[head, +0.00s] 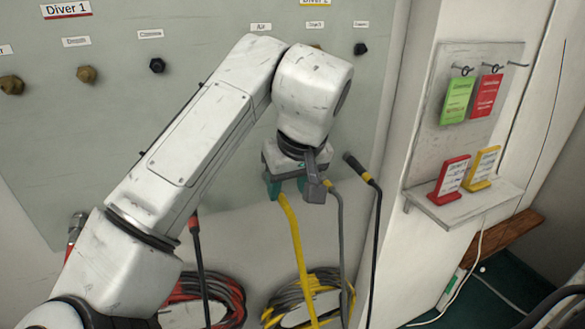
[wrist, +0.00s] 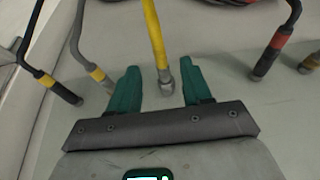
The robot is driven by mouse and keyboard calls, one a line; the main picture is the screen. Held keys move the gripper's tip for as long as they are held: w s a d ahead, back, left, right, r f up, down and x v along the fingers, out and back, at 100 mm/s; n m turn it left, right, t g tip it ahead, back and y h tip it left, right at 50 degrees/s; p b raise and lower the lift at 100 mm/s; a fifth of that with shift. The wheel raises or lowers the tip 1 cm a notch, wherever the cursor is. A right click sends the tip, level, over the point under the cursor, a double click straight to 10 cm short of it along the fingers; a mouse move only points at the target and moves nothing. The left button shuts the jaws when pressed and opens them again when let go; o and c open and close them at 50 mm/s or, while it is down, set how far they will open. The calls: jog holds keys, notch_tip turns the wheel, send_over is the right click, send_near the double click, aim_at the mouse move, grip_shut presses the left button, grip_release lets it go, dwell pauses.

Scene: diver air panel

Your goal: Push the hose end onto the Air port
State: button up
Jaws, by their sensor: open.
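The yellow hose (head: 291,232) runs up from below to my gripper (head: 287,188). In the wrist view its grey metal hose end (wrist: 166,84) lies between the two green fingers of my gripper (wrist: 159,68), with gaps on both sides. The fingers are open. In the head view my gripper hides the hose end. The Air label (head: 261,27) is on the grey panel (head: 210,60) under the Diver 2 side. The port beneath that label is hidden behind my arm.
Other hoses hang close by: a grey one with a yellow band (wrist: 88,58), a black one with a yellow band (wrist: 48,82) and a black one with a red band (wrist: 278,40). Brass (head: 87,75) and black ports (head: 157,65) line the panel. A tag shelf (head: 465,205) stands right.

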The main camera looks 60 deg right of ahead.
aim_at(284, 201)
jog(key=shift+x, duration=2.2)
grip_shut()
